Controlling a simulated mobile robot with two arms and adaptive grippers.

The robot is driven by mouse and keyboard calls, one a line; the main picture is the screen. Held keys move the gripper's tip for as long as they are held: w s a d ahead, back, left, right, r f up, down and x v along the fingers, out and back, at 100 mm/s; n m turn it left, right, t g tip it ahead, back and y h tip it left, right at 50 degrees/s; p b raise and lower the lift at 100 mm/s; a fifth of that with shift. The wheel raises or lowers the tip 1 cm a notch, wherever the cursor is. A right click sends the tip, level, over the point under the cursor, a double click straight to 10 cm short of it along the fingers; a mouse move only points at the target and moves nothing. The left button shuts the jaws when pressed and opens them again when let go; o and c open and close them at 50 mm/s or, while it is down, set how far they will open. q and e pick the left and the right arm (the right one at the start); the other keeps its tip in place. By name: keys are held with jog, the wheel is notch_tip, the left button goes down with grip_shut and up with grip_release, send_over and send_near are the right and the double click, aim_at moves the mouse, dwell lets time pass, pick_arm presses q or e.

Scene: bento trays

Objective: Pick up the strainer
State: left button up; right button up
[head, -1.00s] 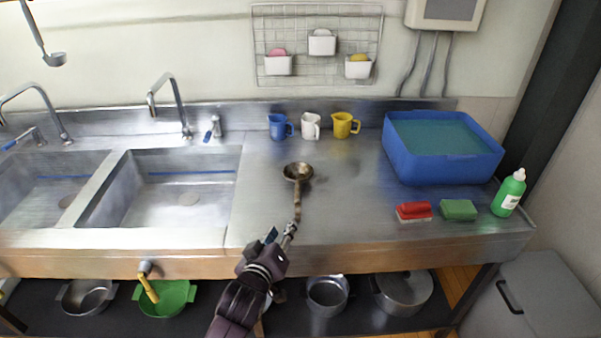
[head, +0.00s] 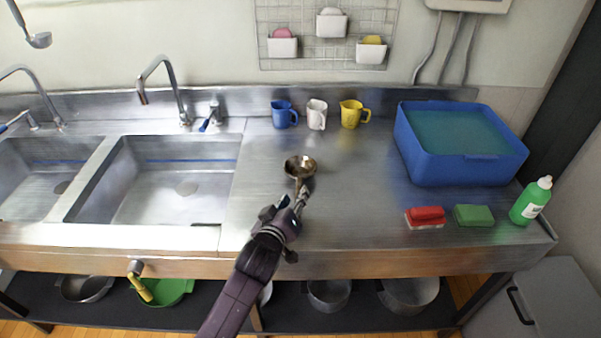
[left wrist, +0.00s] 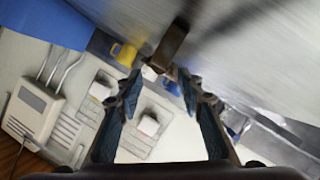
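The strainer (head: 300,165), a brass-coloured bowl with a narrow handle, is on the steel counter to the right of the sinks. My left gripper (head: 302,199) reaches over the counter from the front, with its tips at the handle just below the bowl; the gripper and arm hide the lower handle. In the left wrist view the two fingers stand apart with a gap between them. A blurred brown part, apparently the strainer (left wrist: 172,42), lies just beyond the tips; I cannot tell whether they touch it. My right gripper is not in view.
Blue (head: 284,114), white (head: 317,114) and yellow (head: 352,114) mugs stand behind the strainer. A blue bin (head: 462,172), a red brush (head: 427,216), a green sponge (head: 474,215) and a green bottle (head: 531,201) are at the right. Counter between is clear.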

aim_at(297, 193)
pick_arm(q)
jog(key=x, duration=0.3)
jog(key=shift+w+f+p, duration=0.1)
jog(key=shift+p, duration=0.2)
jog(key=shift+x, duration=0.85)
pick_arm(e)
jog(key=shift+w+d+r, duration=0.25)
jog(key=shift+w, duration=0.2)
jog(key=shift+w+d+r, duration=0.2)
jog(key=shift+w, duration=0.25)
pick_arm(q)
jog(key=shift+c, duration=0.2)
grip_shut()
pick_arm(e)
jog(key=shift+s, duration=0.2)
